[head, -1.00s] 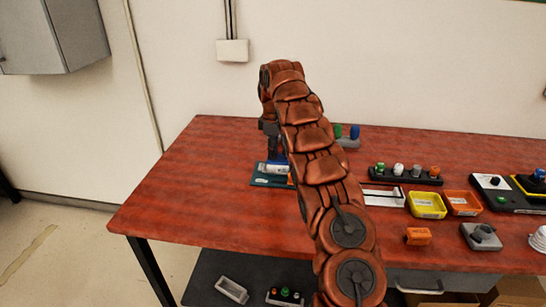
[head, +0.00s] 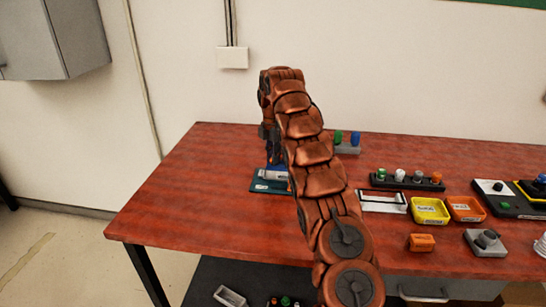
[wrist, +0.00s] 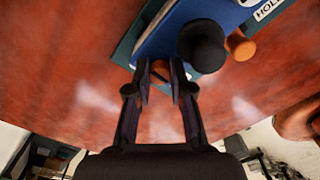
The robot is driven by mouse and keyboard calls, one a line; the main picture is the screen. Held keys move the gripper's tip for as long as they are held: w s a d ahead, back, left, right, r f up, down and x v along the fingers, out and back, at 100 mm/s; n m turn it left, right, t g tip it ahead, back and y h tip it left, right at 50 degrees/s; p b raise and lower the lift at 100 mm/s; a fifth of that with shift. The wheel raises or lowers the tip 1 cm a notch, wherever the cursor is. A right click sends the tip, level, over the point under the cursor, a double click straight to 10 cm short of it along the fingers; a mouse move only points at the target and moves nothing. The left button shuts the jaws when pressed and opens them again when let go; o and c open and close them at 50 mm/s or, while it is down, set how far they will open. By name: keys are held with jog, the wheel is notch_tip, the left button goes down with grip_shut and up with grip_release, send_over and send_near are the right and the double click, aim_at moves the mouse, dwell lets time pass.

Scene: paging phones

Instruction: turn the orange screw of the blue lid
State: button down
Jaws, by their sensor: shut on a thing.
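The blue lid (wrist: 180,28) lies on a dark teal base at the top of the wrist view. It carries a black round knob (wrist: 203,47). An orange screw (wrist: 160,70) sits at the lid's near edge, between the fingertips of my gripper (wrist: 161,78). My gripper is shut on this screw. A second orange piece (wrist: 240,46) shows right of the black knob. In the head view the teal base (head: 262,188) is at the table's left part. My arm hides most of my gripper and the lid there.
Right of my arm on the red table (head: 190,195) are a yellow tray (head: 430,219), an orange tray (head: 466,216), a dark strip with several knobs (head: 405,183) and an orange block (head: 421,243). The table's left part is clear.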

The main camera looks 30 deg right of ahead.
jog(key=shift+n, duration=0.4)
jog(key=c, duration=1)
grip_release()
